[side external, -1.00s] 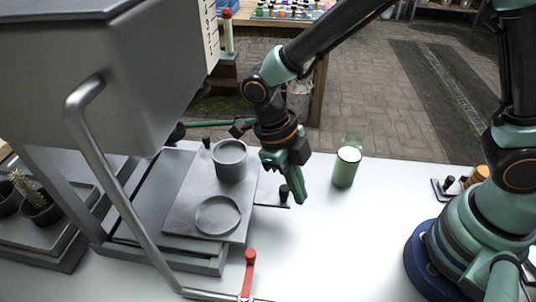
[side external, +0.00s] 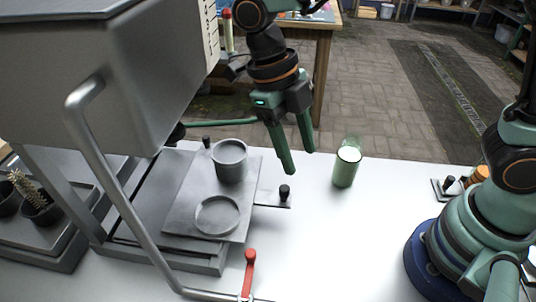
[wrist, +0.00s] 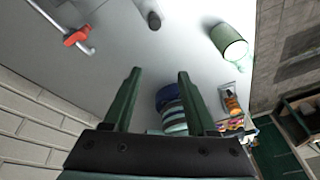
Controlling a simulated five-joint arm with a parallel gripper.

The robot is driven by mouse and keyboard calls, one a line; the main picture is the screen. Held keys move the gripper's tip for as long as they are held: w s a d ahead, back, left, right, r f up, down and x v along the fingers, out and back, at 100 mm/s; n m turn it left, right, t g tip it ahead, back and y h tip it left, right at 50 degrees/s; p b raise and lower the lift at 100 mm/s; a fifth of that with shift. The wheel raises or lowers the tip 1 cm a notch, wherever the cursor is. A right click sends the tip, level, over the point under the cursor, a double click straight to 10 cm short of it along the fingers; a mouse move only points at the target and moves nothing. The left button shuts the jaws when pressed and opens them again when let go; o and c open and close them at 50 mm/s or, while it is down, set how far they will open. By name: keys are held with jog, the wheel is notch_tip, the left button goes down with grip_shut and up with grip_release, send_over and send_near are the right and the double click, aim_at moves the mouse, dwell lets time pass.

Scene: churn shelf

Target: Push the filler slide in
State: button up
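The filler slide (side external: 185,205) is a flat grey plate under the big grey hopper machine. It carries a grey cup (side external: 230,165) at its back and an empty round recess (side external: 217,214) at its front. A short bar with a black knob (side external: 285,191) sticks out from its right side, and the knob also shows at the top of the wrist view (wrist: 153,20). My gripper (side external: 298,161) is open and empty, raised above and behind the knob, not touching it. Its two spread fingers also show in the wrist view (wrist: 159,72).
A pale green cup (side external: 346,167) stands on the white table right of the knob. A red-handled lever (side external: 249,273) is at the front. The hopper (side external: 150,80) and its bent grey bar (side external: 110,180) close off the left.

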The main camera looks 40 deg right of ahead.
aim_at(284, 187)
jog(key=f+m+t, duration=0.1)
jog(key=f+m, duration=0.2)
jog(key=m, duration=0.3)
jog(key=w+f+m+t+y, duration=0.1)
jog(key=f+m, duration=0.2)
jog(key=m, duration=0.4)
jog(key=f+m+t+y, duration=0.1)
jog(key=f+m, duration=0.3)
jog(key=m, duration=0.3)
jog(key=shift+w+a, duration=0.25)
jog(key=shift+w, duration=0.15)
grip_shut()
dwell(1.0)
